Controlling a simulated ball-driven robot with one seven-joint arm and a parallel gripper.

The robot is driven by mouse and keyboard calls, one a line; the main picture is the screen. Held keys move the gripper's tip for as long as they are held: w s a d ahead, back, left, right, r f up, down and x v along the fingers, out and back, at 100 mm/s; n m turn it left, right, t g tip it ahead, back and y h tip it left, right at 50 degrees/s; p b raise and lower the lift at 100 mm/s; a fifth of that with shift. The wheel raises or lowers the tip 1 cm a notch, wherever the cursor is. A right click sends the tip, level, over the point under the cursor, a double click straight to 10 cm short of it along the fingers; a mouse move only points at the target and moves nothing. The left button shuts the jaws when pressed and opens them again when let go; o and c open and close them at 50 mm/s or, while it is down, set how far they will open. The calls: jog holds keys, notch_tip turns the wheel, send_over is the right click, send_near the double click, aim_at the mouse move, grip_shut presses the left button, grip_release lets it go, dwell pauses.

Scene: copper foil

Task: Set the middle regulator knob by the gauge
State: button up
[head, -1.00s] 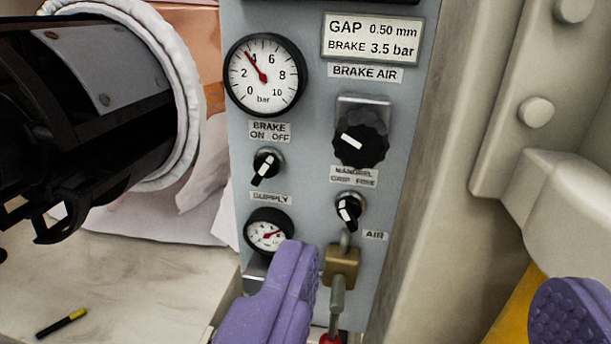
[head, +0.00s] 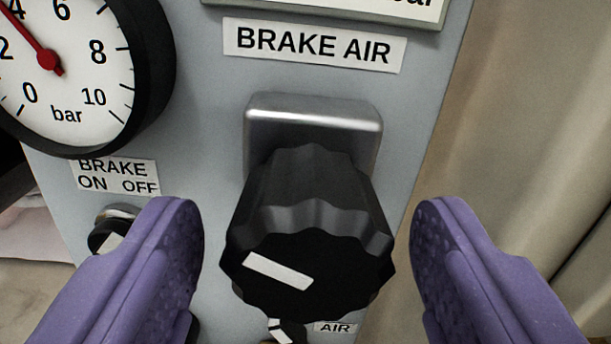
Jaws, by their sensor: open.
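The regulator knob (head: 310,225) is black and fluted, with a white pointer bar on its face tilted down to the right. It sticks out from a silver block under the BRAKE AIR label (head: 314,45). My gripper (head: 307,225) is open, with one purple finger on each side of the knob and a visible gap to both. The brake gauge (head: 65,65) is at the upper left, partly cut off. Its red needle points up left, near the 4. The plate with the set values is almost wholly out of view above.
A BRAKE ON OFF switch (head: 108,235) is partly hidden behind my left finger. Another small switch (head: 287,330) shows under the knob, beside the AIR label (head: 336,328).

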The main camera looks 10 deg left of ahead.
jog(key=shift+w, duration=0.25)
jog(key=shift+c, duration=0.4)
jog(key=c, duration=0.9)
jog(key=shift+f+n+b, duration=0.15)
jog(key=shift+n+b, duration=0.9)
jog(key=shift+n, duration=0.05)
jog(key=shift+c, duration=0.3)
jog(key=n+b, duration=0.1)
jog(key=n, duration=0.2)
jog(key=o, duration=1)
jog(key=shift+o, duration=0.2)
